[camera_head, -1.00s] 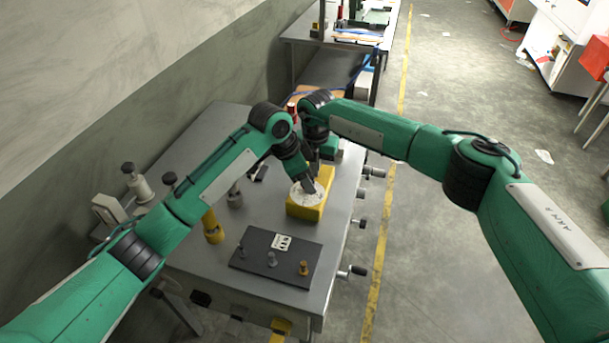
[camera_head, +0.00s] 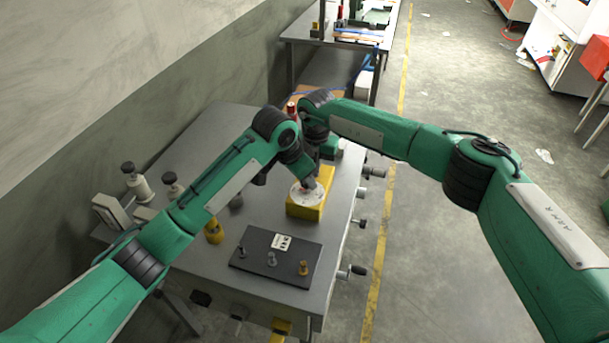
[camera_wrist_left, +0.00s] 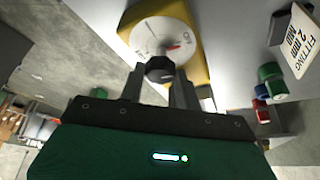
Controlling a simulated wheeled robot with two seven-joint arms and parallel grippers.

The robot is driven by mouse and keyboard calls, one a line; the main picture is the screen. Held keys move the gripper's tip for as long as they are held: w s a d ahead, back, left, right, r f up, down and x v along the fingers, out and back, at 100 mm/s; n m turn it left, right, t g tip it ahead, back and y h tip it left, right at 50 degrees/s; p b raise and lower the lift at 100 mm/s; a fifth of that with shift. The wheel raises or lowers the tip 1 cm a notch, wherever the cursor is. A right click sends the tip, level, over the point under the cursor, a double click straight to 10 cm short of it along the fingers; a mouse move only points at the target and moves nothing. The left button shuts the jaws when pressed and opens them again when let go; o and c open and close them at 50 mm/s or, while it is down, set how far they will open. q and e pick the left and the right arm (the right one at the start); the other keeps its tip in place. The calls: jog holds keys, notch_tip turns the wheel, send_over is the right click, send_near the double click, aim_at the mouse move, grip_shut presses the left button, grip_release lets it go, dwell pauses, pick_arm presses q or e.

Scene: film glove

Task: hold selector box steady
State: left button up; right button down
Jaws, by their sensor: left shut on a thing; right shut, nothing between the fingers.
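The selector box (camera_head: 305,205) is a yellow block with a round white dial on top, on the grey table (camera_head: 210,140). In the left wrist view the box (camera_wrist_left: 198,52) shows its dial with a red mark and a black faceted knob (camera_wrist_left: 159,69). My left gripper (camera_wrist_left: 158,86) is shut on this knob, one finger on each side. In the head view the left gripper (camera_head: 307,181) is above the dial, its fingertips partly hidden. My right gripper (camera_head: 318,159) is shut and empty close beside it, largely hidden by the arms.
A black board (camera_head: 262,262) with small pegs and a white label lies in front of the box. Yellow (camera_head: 213,232) and grey fittings stand at the left. Handles project from the table's right edge.

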pick_arm(q)
jog(key=shift+s+d+n+t+y, duration=0.2)
jog(key=shift+n+t+y, duration=0.1)
jog(key=shift+n, duration=0.7)
pick_arm(e)
jog(key=shift+d+f, duration=0.15)
jog(key=shift+f, duration=0.25)
pick_arm(q)
jog(key=o, duration=1)
jog(key=shift+s, duration=0.1)
jog(key=shift+c, duration=0.2)
pick_arm(e)
jog(key=shift+s, duration=0.15)
pick_arm(q)
jog(key=shift+a, duration=0.1)
jog(key=v, duration=1.2)
pick_arm(e)
jog(key=shift+r, duration=0.1)
